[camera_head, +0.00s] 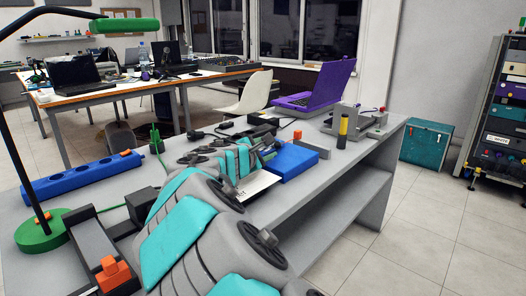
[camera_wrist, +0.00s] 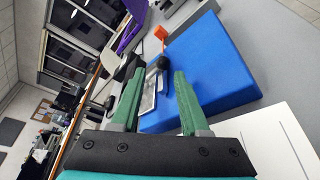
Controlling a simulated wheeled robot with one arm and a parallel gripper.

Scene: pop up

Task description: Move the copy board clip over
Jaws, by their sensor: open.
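The wrist view shows a small clip-like piece with a black end (camera_wrist: 161,62) and a pale metal frame (camera_wrist: 149,92); I take it for the copy board clip but cannot be sure. It lies beside the edge of a blue block (camera_wrist: 215,65), between the two green fingers of my open gripper (camera_wrist: 158,74) as seen from the wrist. No grip on it shows, and I cannot tell the gap in depth. In the head view my arm covers most of this spot; the blue block (camera_head: 292,161) shows just beyond my gripper (camera_head: 250,158).
A white sheet (camera_wrist: 275,140) lies on the grey bench beside the block. An orange piece (camera_wrist: 161,32) is beyond it. A purple laptop (camera_head: 318,88), a yellow-and-black cylinder (camera_head: 343,131) and a blue power strip (camera_head: 82,178) also occupy the bench. The bench's right front edge is fairly clear.

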